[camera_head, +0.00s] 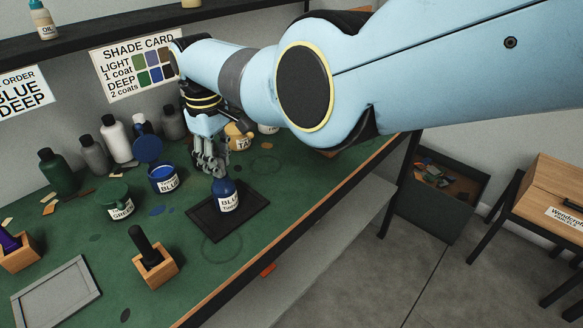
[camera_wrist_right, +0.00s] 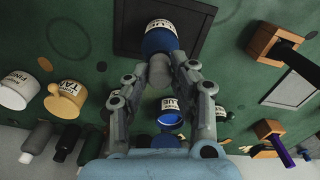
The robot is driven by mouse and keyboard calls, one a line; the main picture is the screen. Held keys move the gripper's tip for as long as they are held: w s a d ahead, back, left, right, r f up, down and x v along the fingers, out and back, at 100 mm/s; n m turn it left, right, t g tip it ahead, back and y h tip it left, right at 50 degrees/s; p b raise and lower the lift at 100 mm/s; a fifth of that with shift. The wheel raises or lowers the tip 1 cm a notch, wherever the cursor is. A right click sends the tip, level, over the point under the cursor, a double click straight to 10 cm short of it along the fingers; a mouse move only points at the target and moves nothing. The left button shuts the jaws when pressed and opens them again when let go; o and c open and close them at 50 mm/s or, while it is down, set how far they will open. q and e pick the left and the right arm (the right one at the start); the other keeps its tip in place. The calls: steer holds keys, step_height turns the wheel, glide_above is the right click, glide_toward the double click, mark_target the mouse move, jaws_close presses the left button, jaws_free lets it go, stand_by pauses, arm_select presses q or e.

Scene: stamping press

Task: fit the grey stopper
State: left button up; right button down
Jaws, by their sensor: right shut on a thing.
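A dark blue bottle (camera_head: 224,188) with a white "BLUE" label stands upright on a black tray (camera_head: 254,210) on the green bench. My right gripper (camera_head: 217,172) points down right over the bottle's mouth. In the right wrist view, its fingertips (camera_wrist_right: 160,66) are closed on a rounded grey stopper (camera_wrist_right: 160,74), directly at the neck end of the blue bottle (camera_wrist_right: 160,42). I cannot tell whether the stopper is seated in the mouth or just above it. The head view hides most of the stopper behind the fingers. My left gripper is not in view.
An open blue pot (camera_head: 163,180), a green pot (camera_head: 116,204) and a tan pot (camera_head: 240,138) stand around the tray. A wooden block with a black-handled tool (camera_head: 155,262) is nearer the front. Several bottles line the wall. The bench edge is close on the right.

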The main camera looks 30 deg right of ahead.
steer(key=c, duration=1)
jaws_free()
steer(key=shift+r, duration=0.1)
step_height(320, 180, up, 12)
steer(key=shift+f, duration=0.15)
